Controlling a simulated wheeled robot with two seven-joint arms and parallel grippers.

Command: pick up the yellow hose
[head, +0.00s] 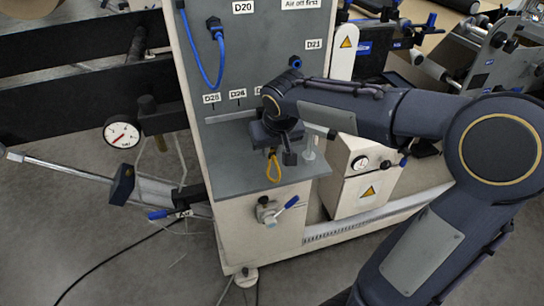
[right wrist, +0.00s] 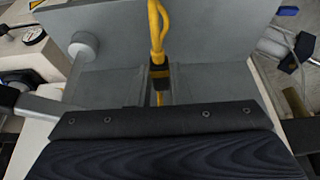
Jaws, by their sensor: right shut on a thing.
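The yellow hose (head: 273,168) shows in the head view as a short narrow loop below my right gripper (head: 278,148), in front of the grey panel. In the right wrist view the yellow hose (right wrist: 157,30) runs up from a dark collar (right wrist: 160,78) between the grey jaws. My right gripper is shut on the hose. Its dark body hides the lower part of the hose in the wrist view. My left gripper is not in view.
A grey shelf (head: 235,172) lies under the gripper. A blue hose (head: 205,62) hangs on the panel at upper left. A valve with a blue handle (head: 287,204) sits on the cabinet front below. A white box with a gauge (head: 362,188) stands to the right.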

